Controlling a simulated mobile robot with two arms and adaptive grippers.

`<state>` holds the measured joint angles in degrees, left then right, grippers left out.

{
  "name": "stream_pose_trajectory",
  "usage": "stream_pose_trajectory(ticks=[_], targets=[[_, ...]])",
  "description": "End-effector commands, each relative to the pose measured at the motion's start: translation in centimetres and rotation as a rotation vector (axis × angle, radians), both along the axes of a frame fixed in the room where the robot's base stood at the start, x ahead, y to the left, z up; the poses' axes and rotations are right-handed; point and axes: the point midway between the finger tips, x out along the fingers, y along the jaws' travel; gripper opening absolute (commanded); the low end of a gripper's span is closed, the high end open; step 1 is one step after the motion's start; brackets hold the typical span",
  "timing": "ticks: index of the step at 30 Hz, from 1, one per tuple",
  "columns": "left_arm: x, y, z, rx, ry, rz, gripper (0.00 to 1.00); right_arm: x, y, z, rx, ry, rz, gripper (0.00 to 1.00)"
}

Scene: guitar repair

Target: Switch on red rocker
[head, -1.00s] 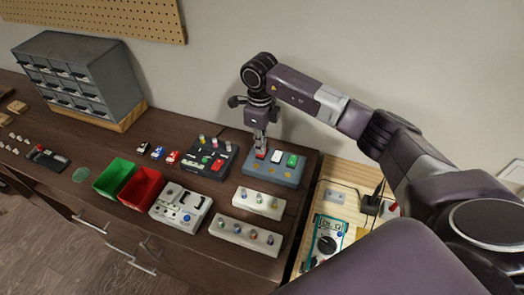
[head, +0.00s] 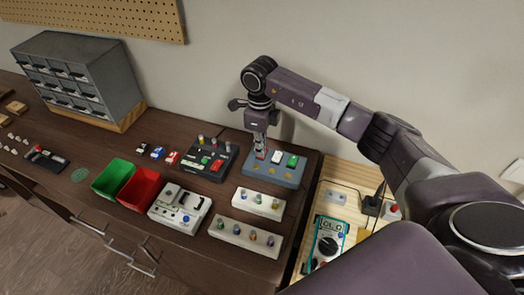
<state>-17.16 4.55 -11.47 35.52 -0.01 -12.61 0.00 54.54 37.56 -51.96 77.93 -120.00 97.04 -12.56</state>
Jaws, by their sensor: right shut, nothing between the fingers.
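A blue-grey switch box (head: 288,180) stands on the dark bench, near its back right. On its top sit a red rocker (head: 262,155), a white rocker (head: 277,157) and a green rocker (head: 293,161) in a row. My right gripper (head: 261,152) is shut and points down, its tips at the red rocker and covering much of it. I cannot tell whether the tips press it or which way it is tilted. My left gripper is not in view.
A dark panel with knobs and small switches (head: 196,166) stands just left of the box. White knob blocks (head: 259,204) lie in front. Green (head: 113,178) and red bins (head: 141,188) and a grey drawer cabinet (head: 80,72) are further left. A multimeter (head: 327,241) lies at right.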

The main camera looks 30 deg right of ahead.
Motion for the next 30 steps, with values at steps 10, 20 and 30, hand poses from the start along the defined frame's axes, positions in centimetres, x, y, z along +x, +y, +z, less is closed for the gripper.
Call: stream_pose_trajectory(ticks=[10,20,30], targets=[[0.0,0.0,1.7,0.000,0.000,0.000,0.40,0.0,0.0,2.8,-0.001,-0.001,0.001,0.00],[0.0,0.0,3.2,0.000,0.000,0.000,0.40,0.0,0.0,5.4,0.000,-0.001,0.001,0.00],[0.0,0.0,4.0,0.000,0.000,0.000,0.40,0.0,0.0,7.0,-0.001,0.001,0.000,0.00]])
